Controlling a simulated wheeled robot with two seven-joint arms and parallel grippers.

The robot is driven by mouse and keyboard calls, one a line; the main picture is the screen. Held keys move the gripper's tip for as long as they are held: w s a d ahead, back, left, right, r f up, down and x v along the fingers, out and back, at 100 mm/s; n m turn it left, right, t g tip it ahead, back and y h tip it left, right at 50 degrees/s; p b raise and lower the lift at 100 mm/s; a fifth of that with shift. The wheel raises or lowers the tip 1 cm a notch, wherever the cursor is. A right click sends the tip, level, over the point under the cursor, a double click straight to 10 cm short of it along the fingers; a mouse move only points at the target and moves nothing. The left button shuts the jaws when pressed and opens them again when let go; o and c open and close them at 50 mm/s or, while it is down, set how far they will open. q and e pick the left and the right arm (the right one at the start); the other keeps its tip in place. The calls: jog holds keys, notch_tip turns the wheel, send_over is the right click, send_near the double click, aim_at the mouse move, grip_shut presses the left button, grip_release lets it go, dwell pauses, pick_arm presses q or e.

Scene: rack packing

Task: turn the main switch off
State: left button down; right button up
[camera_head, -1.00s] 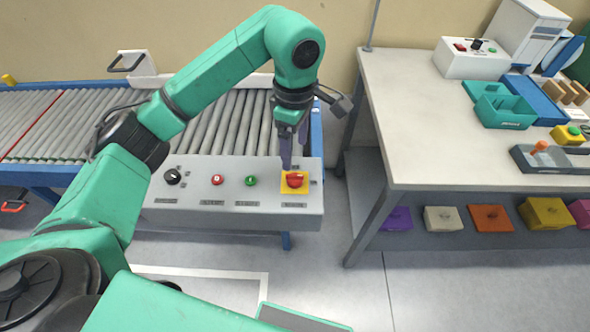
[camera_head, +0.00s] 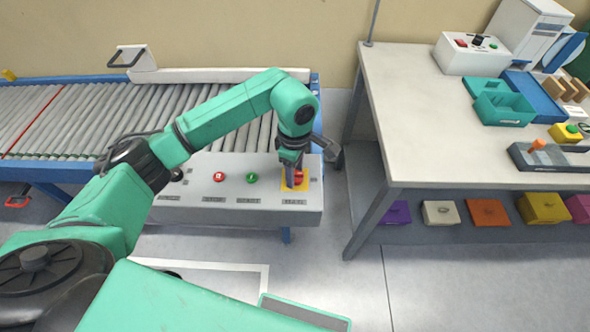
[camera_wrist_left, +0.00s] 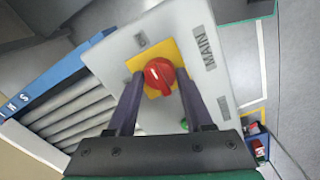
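The main switch is a red rotary knob (camera_wrist_left: 159,75) on a yellow square plate (camera_wrist_left: 140,62), beside a label reading MAIN in the left wrist view. In the head view the knob (camera_head: 299,176) sits at the right end of the grey control panel (camera_head: 225,210), partly hidden by my gripper. My left gripper (camera_head: 292,185) points down at the knob. In the left wrist view its two fingers (camera_wrist_left: 158,85) are apart, one on each side of the knob. I cannot tell whether they touch it. My right gripper is not in view.
A red button (camera_head: 219,177) and a green button (camera_head: 251,178) sit left of the switch. The roller conveyor (camera_head: 60,115) lies behind the panel. A white workbench (camera_head: 420,120) with bins and a small switch box (camera_head: 470,57) stands to the right, across a gap.

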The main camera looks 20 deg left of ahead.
pick_arm(q)
jog(key=shift+n, duration=0.3)
jog(key=n+b, duration=0.2)
jog(key=n, duration=0.1)
jog(key=shift+w+b, duration=0.1)
jog(key=shift+b, duration=0.3)
jog(key=n+b, duration=0.2)
jog(key=n, duration=0.3)
jog(key=n+b, duration=0.1)
jog(key=n, duration=0.3)
jog(key=shift+b, duration=0.4)
jog(key=n+b, duration=0.1)
jog(key=n, duration=0.4)
jog(key=shift+r, duration=0.15)
jog(key=shift+n, duration=0.3)
jog(key=shift+c, duration=1.5)
grip_release()
